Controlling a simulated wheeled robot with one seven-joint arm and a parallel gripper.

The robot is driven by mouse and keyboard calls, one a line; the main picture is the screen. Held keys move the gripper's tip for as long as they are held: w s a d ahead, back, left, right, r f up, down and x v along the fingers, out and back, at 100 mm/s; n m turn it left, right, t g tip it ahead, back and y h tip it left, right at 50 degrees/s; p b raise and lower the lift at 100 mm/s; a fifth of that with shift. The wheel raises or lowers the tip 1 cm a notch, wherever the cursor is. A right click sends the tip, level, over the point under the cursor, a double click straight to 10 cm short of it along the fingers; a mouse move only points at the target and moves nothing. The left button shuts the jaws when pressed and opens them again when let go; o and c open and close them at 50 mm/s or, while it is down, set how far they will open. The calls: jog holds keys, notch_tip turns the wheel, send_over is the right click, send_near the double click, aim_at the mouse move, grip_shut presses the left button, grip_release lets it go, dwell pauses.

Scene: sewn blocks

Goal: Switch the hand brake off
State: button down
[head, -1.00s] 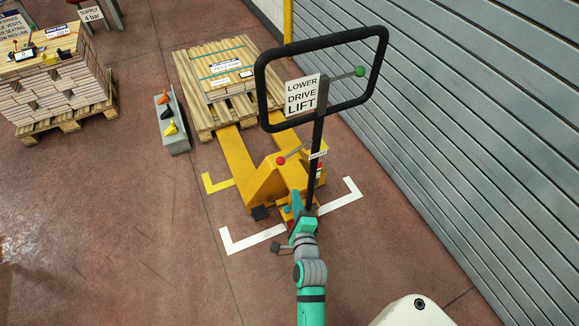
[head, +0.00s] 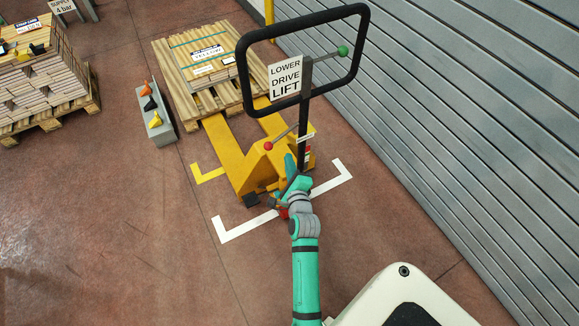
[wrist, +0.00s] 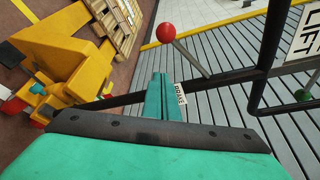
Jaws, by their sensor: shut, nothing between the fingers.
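The hand brake is a thin grey lever with a red ball knob (head: 268,146) on the yellow pallet truck (head: 240,165). Its rod slopes up and right to the black tiller post (head: 304,115). The knob also shows in the wrist view (wrist: 166,32), above and clear of my fingertips. A small white label (wrist: 180,94), which seems to read BRAKE, sits by the lever's base, beside my fingers. My gripper (head: 289,160) is shut and empty, below and right of the knob in the head view. Its closed fingers show in the wrist view (wrist: 160,82).
The black tiller loop (head: 243,65) carries a LOWER DRIVE LIFT sign (head: 285,79) and a green-knobbed lever (head: 343,51). A loaded pallet (head: 175,75) stands behind. A grey shutter wall (head: 470,120) is at the right. Open floor (head: 110,230) lies at the left.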

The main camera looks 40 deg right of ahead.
aim_at(282, 135)
jog(key=shift+w+a+r, duration=0.1)
jog(key=shift+w+r, duration=0.05)
jog(key=shift+w, duration=0.75)
jog(key=shift+w+a+r, duration=0.1)
jog(key=shift+w+r, duration=0.1)
jog(key=shift+w, duration=0.7)
jog(key=shift+w+a+r, duration=0.1)
jog(key=shift+w+r, duration=0.05)
jog(key=shift+w, duration=0.75)
jog(key=shift+d+r, duration=0.1)
jog(key=shift+r, duration=0.05)
